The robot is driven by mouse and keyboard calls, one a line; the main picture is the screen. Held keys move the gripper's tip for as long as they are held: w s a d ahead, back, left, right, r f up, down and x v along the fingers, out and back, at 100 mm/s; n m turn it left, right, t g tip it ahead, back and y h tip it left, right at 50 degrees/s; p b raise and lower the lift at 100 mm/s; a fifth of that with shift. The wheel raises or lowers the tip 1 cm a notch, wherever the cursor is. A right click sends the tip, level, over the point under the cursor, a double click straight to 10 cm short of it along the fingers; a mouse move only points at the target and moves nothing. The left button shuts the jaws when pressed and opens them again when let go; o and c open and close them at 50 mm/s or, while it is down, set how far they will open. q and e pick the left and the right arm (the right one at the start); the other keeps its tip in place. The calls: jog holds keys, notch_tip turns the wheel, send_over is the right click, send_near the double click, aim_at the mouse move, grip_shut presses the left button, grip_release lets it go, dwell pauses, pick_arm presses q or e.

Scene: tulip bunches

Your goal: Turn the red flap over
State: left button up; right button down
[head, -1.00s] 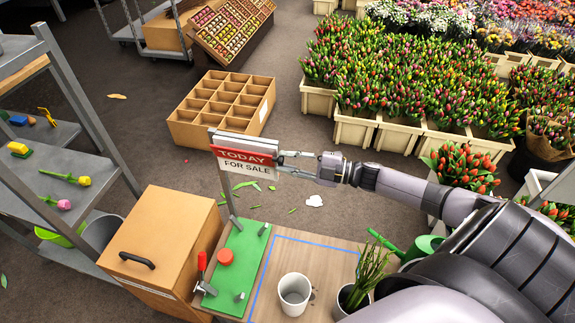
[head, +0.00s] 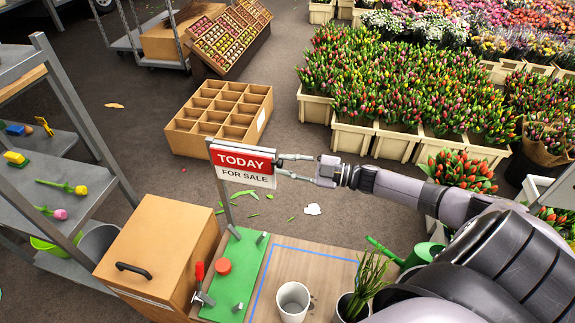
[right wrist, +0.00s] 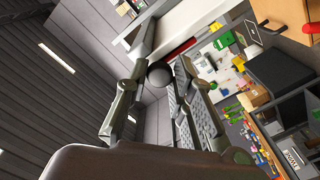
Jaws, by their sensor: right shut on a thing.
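The red flap (head: 241,159) reads TODAY and lies flat on the front of the sign, above a white panel (head: 244,178) that reads FOR SALE. The sign stands on a grey post (head: 226,207) at the bench's far edge. In the right wrist view a round grey knob (right wrist: 158,74) sits between the fingertips, with a red strip (right wrist: 181,50) of the flap beyond. The exact grip is hidden in the head view. My left gripper is not in view.
A white cup (head: 293,298) stands on the bench. A wooden box (head: 160,250) stands at left, and a compartment crate (head: 219,143) lies behind on the floor.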

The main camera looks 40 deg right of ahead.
jog(key=c, duration=1.4)
grip_release()
jog(key=shift+o, duration=0.2)
jog(key=shift+s+d, duration=0.1)
jog(key=v, duration=1.1)
jog(key=shift+s+d, duration=0.25)
jog(key=shift+s, duration=0.1)
jog(key=shift+r, duration=0.1)
